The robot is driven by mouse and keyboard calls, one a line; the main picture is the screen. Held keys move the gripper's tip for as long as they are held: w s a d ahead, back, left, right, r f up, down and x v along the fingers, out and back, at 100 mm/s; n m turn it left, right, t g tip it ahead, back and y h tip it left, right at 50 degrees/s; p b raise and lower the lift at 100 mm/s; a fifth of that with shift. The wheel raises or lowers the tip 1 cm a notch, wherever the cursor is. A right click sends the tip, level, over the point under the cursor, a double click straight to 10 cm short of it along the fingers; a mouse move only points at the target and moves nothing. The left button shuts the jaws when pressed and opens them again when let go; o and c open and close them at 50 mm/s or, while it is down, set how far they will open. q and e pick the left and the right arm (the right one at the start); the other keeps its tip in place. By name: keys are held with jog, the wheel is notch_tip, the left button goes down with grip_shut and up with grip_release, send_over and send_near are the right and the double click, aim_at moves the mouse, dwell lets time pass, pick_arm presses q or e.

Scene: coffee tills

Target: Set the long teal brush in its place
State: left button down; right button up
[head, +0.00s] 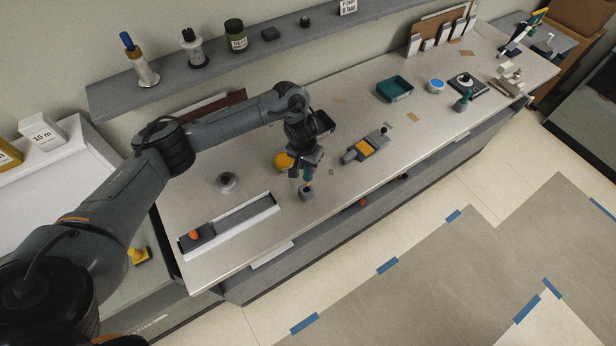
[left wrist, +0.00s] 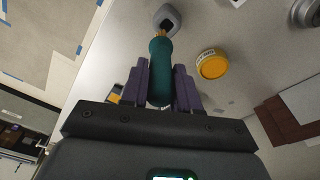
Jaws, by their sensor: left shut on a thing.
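The long teal brush (left wrist: 160,72) is held upright or nearly so between the fingers of my left gripper (left wrist: 163,88). In the head view the left gripper (head: 306,172) is over the counter, with a short piece of the teal handle showing below it. A small grey holder (head: 306,194) stands on the counter right under the brush. In the left wrist view the brush's brown tip is at the opening of the grey holder (left wrist: 177,15). I cannot tell how far the tip is inside. My right gripper is not in view.
A yellow jar (head: 283,161) stands close beside the gripper. A grey-and-orange device (head: 366,146) lies to the right, and a long tray with an orange knob (head: 232,224) to the left. A teal bin (head: 394,89) and a teal-handled tool (head: 463,102) stand farther along the counter (head: 330,210).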

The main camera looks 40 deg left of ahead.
pick_arm(q)
jog(key=shift+a+r, duration=0.15)
jog(key=shift+a, duration=0.2)
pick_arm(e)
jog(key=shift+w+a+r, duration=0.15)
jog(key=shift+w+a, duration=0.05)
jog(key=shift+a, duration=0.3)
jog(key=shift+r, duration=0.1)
pick_arm(q)
jog(key=shift+r+p, duration=0.1)
jog(key=shift+p, duration=0.55)
jog(key=shift+f, duration=0.3)
notch_tip(320, 180, down, 2)
jog(key=shift+f+b, duration=0.2)
jog(key=shift+b, duration=0.25)
jog(key=shift+d+f+b, duration=0.1)
jog(key=shift+f+b, duration=0.2)
jog(key=shift+f, duration=0.6)
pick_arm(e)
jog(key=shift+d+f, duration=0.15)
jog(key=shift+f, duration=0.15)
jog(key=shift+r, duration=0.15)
